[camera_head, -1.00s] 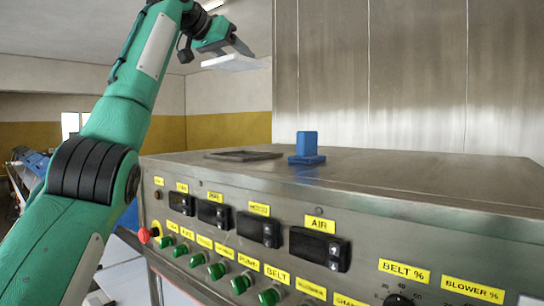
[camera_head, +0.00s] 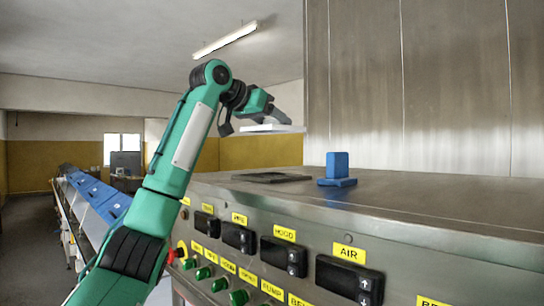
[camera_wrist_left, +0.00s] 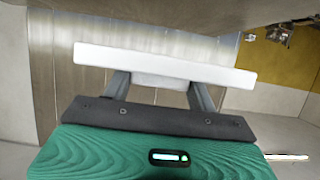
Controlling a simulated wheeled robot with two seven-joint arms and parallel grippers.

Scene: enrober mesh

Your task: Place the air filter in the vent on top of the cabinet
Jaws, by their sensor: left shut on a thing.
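The air filter (camera_head: 272,129) is a flat white panel held level in the air. My left gripper (camera_head: 272,120) is shut on it from above. In the left wrist view the filter (camera_wrist_left: 165,62) spans the width in front of the fingers, and my left gripper (camera_wrist_left: 160,82) grips a white block on it. The vent (camera_head: 270,178) is a dark, flat rectangular frame on the top of the steel cabinet (camera_head: 430,200). The filter is above the vent, clear of the cabinet top. My right gripper is not in view.
A blue block on a blue base (camera_head: 337,170) stands on the cabinet top just right of the vent. The cabinet front carries displays, green knobs and a red button (camera_head: 177,254). A tall steel wall (camera_head: 430,80) rises behind. A blue conveyor (camera_head: 95,195) is at the left.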

